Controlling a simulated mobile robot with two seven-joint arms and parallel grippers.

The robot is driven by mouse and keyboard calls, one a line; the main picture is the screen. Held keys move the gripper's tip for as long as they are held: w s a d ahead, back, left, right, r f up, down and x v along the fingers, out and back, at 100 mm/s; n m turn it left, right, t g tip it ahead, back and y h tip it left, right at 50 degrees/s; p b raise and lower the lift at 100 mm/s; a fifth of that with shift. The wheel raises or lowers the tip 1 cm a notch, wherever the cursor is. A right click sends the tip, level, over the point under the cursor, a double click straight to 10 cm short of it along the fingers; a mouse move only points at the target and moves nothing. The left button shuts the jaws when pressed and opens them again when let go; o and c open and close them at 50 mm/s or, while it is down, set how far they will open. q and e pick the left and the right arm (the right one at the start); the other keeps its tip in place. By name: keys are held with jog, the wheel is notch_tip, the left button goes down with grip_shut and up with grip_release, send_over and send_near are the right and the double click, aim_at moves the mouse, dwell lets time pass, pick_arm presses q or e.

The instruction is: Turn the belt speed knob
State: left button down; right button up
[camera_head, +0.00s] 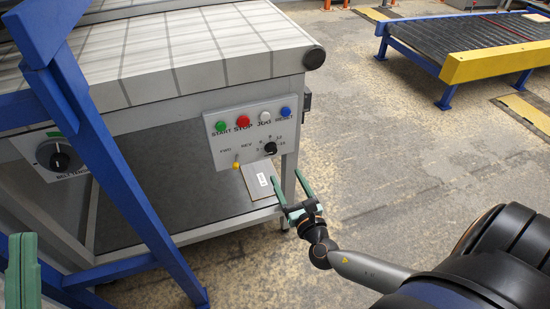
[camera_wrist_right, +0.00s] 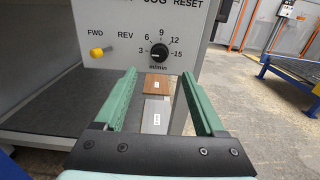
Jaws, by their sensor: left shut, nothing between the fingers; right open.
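The belt speed knob (camera_head: 270,149) is a small black dial on the grey control panel (camera_head: 227,158) at the end of the conveyor. In the right wrist view the knob (camera_wrist_right: 159,52) sits among the marks 3, 6, 9, 12 and 15, with "m/min" below it; its exact pointer setting is hard to read. My right gripper (camera_head: 291,182) is open and empty, its green fingers pointing at the panel from just below the knob. The knob shows beyond and above the gap between the fingertips (camera_wrist_right: 158,78). My left gripper (camera_head: 22,270) is at the lower left edge, shut and empty.
Green, red, white and blue buttons (camera_head: 243,122) line the panel above the knob. A yellow FWD/REV lever (camera_head: 236,165) is left of it. Another black knob (camera_head: 60,160) is further left. A blue frame (camera_head: 110,160) crosses the left side.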

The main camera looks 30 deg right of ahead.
aim_at(273, 151)
jog(key=b+x, duration=0.1)
jog(key=x, duration=0.8)
jog(key=shift+w, duration=0.1)
pick_arm(q)
jog(key=shift+s+d+r+m+h+b, duration=0.15)
jog(key=shift+s+r+m+h, duration=0.7)
jog(key=shift+h, duration=0.3)
jog(key=shift+s+d+r+m+h+b, duration=0.1)
jog(key=shift+s+r+m+h+b, duration=0.05)
jog(key=shift+s+r+m+h, duration=0.85)
pick_arm(e)
jog(key=shift+w+d, duration=0.2)
jog(key=shift+w, duration=0.3)
pick_arm(q)
jog(key=shift+w+f, duration=0.15)
jog(key=shift+n, duration=0.25)
pick_arm(e)
grip_shut()
